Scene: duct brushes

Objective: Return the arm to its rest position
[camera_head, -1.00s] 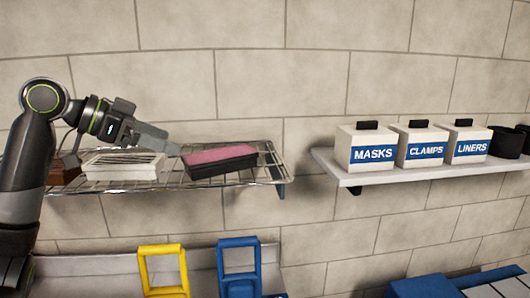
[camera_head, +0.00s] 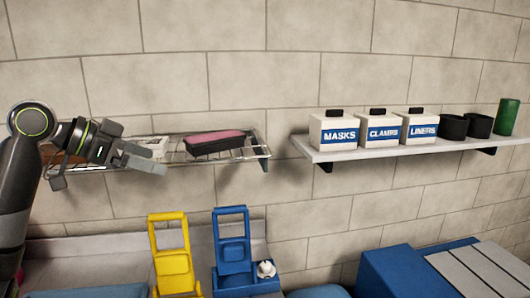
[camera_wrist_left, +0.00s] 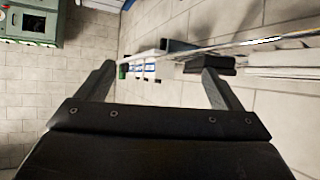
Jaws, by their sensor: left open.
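My left gripper (camera_head: 142,165) is in front of the wire shelf, at its left part, in the head view. Its fingers are apart with nothing between them in the left wrist view (camera_wrist_left: 155,90). The left arm comes in from the left edge and bends at a joint with a green ring. My right gripper is not in view.
The wire shelf (camera_head: 258,152) holds a dark brush with pink top (camera_head: 215,141) and a white item (camera_head: 152,146), partly hidden. A white shelf (camera_head: 345,154) carries labelled boxes, black cups and a green cylinder (camera_head: 507,117). Yellow (camera_head: 172,262) and blue (camera_head: 233,252) frames stand below.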

